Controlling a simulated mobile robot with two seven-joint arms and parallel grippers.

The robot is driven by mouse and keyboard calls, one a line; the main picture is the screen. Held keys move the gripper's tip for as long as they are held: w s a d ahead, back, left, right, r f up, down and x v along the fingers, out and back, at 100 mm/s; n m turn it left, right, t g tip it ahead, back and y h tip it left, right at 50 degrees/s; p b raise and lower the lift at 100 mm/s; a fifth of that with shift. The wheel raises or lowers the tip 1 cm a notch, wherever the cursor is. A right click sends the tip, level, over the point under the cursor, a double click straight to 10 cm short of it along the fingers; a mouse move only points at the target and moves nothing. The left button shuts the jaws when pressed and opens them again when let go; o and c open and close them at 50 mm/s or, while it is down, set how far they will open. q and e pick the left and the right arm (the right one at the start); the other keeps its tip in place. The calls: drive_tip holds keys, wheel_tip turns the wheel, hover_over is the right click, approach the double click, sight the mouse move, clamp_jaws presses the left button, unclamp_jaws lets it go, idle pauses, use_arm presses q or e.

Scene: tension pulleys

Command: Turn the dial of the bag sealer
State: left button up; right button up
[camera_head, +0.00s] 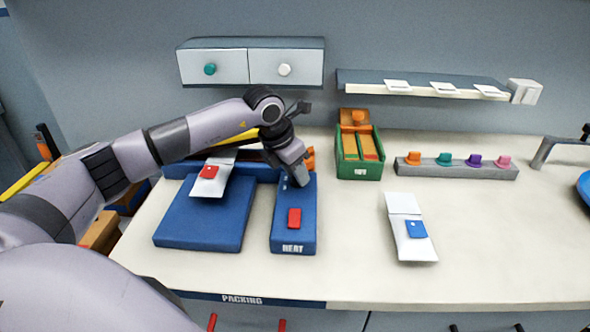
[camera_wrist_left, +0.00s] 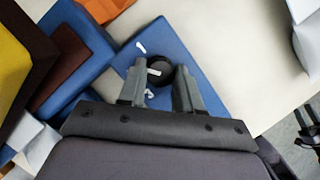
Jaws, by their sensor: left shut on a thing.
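The bag sealer's blue control box (camera_head: 293,238), labelled HEAT with a red button (camera_head: 294,217) on top, stands on the table right of a wide flat blue base (camera_head: 200,222). My left gripper (camera_head: 297,183) points down onto the far end of the control box. In the left wrist view, my left gripper (camera_wrist_left: 160,84) is shut on the black dial (camera_wrist_left: 159,68), one finger on each side. The dial has a pale pointer mark, and white numbers stand beside it on the blue box (camera_wrist_left: 185,48). In the head view the gripper hides the dial.
A white bag with a red tag (camera_head: 209,172) lies at the sealer's back. A green box (camera_head: 362,174) and a rack of coloured knobs (camera_head: 458,170) stand behind to the right. A blue-tagged bag (camera_head: 413,240) lies right. The front table is clear.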

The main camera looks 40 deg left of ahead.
sight(292, 192)
use_arm(q)
drive_tip(key=n+y, duration=0.1)
drive_tip(key=n, duration=0.1)
drive_tip(key=n+b, duration=0.1)
drive_tip(key=n, duration=0.1)
drive_tip(key=shift+d+n+y, duration=0.2)
drive_tip(key=shift+n+y, duration=0.2)
drive_tip(key=shift+r+n, duration=0.1)
drive_tip(key=shift+n, duration=0.2)
drive_tip(key=o, duration=1)
drive_tip(key=shift+o, duration=0.2)
drive_tip(key=v, duration=0.7)
drive_tip(key=shift+b, duration=0.4)
